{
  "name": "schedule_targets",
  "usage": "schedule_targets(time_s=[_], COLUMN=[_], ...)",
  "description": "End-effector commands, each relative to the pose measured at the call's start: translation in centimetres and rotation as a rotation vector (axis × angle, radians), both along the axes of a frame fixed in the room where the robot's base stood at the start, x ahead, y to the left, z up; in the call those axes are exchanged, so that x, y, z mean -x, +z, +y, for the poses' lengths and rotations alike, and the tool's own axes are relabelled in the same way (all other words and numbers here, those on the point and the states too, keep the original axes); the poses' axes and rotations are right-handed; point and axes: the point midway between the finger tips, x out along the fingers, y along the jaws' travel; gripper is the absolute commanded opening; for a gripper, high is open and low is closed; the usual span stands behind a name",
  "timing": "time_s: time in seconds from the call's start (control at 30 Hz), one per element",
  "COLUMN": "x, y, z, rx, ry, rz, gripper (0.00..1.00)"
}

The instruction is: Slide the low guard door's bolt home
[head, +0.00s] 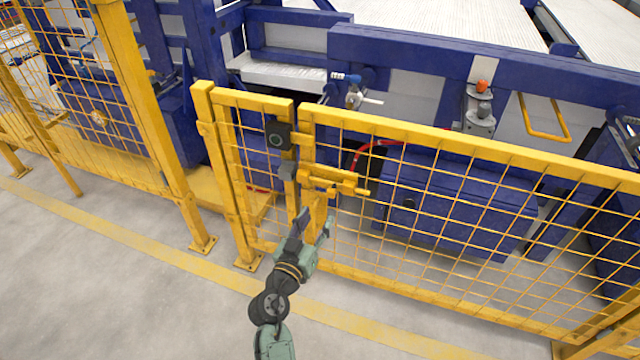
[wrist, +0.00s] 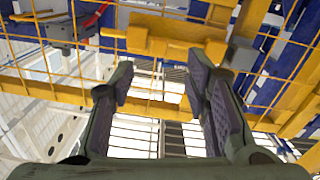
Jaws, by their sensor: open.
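The low guard door (head: 440,145) is a yellow frame with wire mesh, standing in line with its post in the head view. Its yellow bolt (head: 333,180) lies level near the door's left edge. The bolt (wrist: 165,38) spans the upper middle of the wrist view. A grey block (head: 288,171) sits on the post side, just left of the bolt; it also shows in the wrist view (wrist: 240,53). I cannot tell whether the bolt enters it. My gripper (head: 316,226) is open and empty, just below the bolt, with its fingers (wrist: 158,76) pointing toward it.
A black box (head: 277,136) is fixed to the fence above the bolt. Blue machinery (head: 450,205) and a red hose (head: 368,148) lie behind the mesh. Fixed yellow fencing (head: 145,110) stands at left. The grey floor (head: 130,290) in front is clear.

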Motion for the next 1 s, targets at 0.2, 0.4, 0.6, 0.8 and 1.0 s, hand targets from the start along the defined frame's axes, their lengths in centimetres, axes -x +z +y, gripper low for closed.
schedule_targets(time_s=[0.2, 0.4, 0.6, 0.8, 1.0], x=[-3.4, -7.0, -9.2, -9.7, -9.7], y=[0.6, 0.5, 0.3, 0.1, 0.1], z=[-1.3, -2.5, -3.2, -3.4, -3.4], rx=[0.002, 0.002, 0.001, -0.001, 0.000], ry=[-0.001, 0.001, 0.003, 0.003, 0.003], rz=[-0.003, -0.002, -0.002, -0.003, -0.003], gripper=[0.43, 0.43, 0.43, 0.43, 0.42])
